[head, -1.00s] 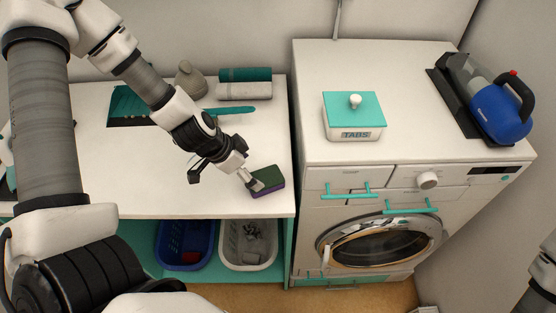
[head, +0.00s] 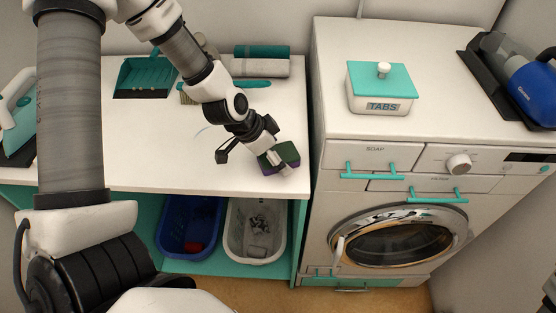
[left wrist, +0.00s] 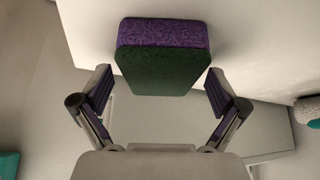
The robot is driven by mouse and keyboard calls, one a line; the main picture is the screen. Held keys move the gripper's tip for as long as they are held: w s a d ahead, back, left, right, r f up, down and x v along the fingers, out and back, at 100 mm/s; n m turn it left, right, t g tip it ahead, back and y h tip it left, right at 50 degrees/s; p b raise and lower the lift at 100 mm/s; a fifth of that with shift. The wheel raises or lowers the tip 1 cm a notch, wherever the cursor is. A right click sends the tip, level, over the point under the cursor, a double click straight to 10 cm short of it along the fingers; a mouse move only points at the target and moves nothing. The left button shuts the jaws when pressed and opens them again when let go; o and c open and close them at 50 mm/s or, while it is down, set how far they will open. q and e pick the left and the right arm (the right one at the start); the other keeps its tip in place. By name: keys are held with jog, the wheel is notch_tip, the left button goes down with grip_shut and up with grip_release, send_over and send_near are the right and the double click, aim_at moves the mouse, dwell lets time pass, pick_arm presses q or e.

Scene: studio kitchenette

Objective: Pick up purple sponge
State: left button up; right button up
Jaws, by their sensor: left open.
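The purple sponge (head: 288,153), with a dark green top layer, lies on the white counter near its front right corner. In the left wrist view the sponge (left wrist: 163,57) shows its green face and a purple edge. My left gripper (head: 250,157) is open at the sponge in the head view, one finger overlapping it and the other off to its left. In the left wrist view the fingers of the left gripper (left wrist: 159,78) stand on both sides of the sponge's near part, with gaps visible.
The white counter (head: 130,165) holds a teal dustpan (head: 146,76), rolled towels (head: 262,62) and an iron (head: 16,120). Blue (head: 190,228) and white (head: 254,232) baskets stand below. The taller washing machine (head: 400,185), with a tabs box (head: 380,90) on top, is close on the right.

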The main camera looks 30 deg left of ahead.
pick_arm(q)
jog(key=shift+w+f, duration=0.1)
jog(key=shift+f, duration=0.2)
dwell(0.4)
jog(key=c, duration=0.8)
jog(key=shift+r, duration=0.1)
jog(key=shift+c, duration=0.3)
